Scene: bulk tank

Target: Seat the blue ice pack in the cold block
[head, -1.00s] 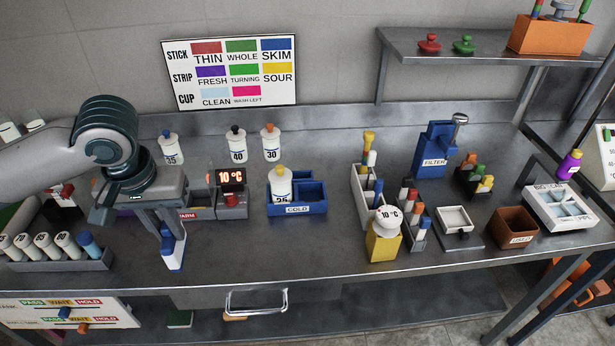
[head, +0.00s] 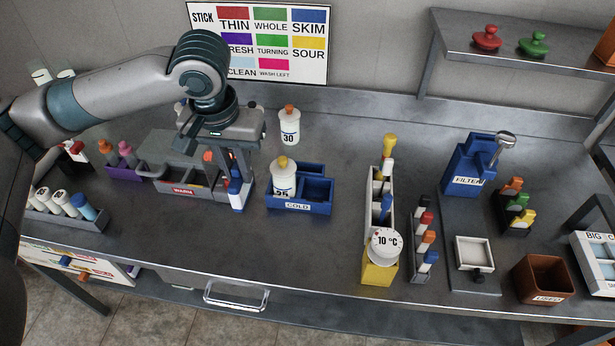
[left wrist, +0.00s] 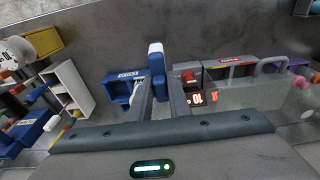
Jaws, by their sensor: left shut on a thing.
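My left gripper (head: 236,176) is shut on the blue ice pack (head: 238,194), which has a white part and hangs upright below the fingers. The pack also shows between the fingers in the left wrist view (left wrist: 156,60). The gripper is just left of the cold block (head: 298,208), a blue holder labelled COLD. A white bottle (head: 283,178) with a yellow cap stands in the block's left compartment; the right compartment looks empty. The cold block also shows in the left wrist view (left wrist: 120,94), beside the pack. My right gripper is not in view.
The grey warm block (head: 184,190) is left of the gripper, partly behind it. A white rack (head: 373,210) and a yellow block with a 10 °C dial (head: 380,272) stand to the right. The table front is clear.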

